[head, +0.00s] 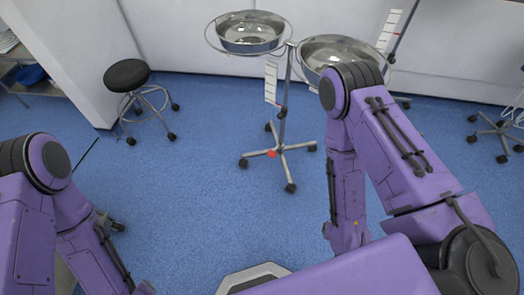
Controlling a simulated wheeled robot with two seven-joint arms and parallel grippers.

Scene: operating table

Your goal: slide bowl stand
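The bowl stand (281,137) stands upright on the blue floor ahead of me. It has a thin metal pole and a wheeled base (280,152) with several dark casters and a red spot on one leg. One shiny steel bowl (249,35) sits in a ring at the upper left of the pole. A second steel bowl (335,50) sits in a ring to the right, partly hidden by my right arm's elbow. My arms show at the left and right, apart from the visible base. Both arms run down, and neither gripper can be seen.
A round black stool (127,76) on casters stands left of the stand, near the pale wall. A shelf with a blue bowl (31,75) is at the far left. Another wheeled base (500,130) is at the far right. The floor (215,180) before the stand is clear.

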